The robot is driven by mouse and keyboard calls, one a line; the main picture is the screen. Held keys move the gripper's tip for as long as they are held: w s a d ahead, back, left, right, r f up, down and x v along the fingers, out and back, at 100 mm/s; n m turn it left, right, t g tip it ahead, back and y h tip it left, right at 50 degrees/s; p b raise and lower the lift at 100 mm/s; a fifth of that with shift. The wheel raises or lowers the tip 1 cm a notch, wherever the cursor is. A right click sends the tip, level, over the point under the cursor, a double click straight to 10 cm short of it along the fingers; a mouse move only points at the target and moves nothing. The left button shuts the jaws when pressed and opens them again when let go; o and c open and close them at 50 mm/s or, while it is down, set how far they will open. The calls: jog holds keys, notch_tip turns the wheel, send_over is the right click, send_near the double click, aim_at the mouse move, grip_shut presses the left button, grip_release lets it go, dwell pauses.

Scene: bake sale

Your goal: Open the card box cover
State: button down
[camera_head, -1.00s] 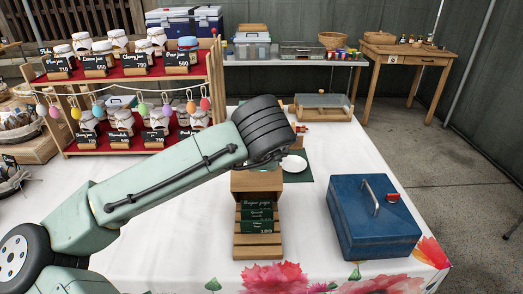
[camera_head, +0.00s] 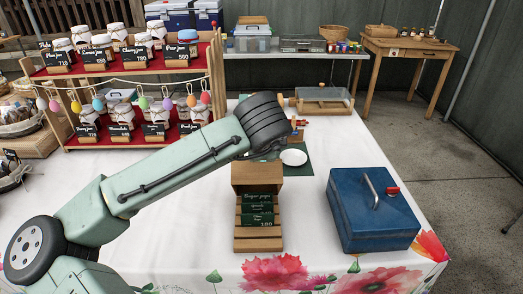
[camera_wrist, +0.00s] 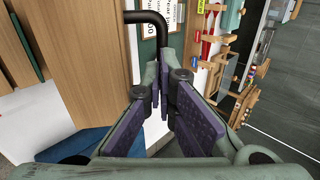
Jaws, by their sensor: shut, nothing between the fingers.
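The card box (camera_head: 258,242) is a wooden stepped box on the white table, with green cards (camera_head: 258,208) and a tall wooden part at its back. A wooden panel (camera_wrist: 85,50), probably of this box, fills the left of the wrist view. My gripper (camera_wrist: 167,85) has its dark purple pads close together and nothing between them. It is to the right of the panel, with a gap showing. I cannot tell whether it touches the box. In the head view my wrist joint hides the gripper, just behind and above the box.
A blue metal box (camera_head: 375,225) with a handle stands right of the card box. A jar rack (camera_head: 130,140) stands at left. A white round thing (camera_head: 293,157) and a clear-lidded case (camera_head: 325,101) lie behind. Bare tablecloth (camera_head: 185,240) lies left of the box.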

jog(key=shift+w, duration=0.25)
jog(key=shift+w+r, duration=0.1)
jog(key=shift+w, duration=0.65)
jog(key=w+f, duration=0.3)
jog(key=w, duration=0.8)
jog(key=shift+w, duration=0.25)
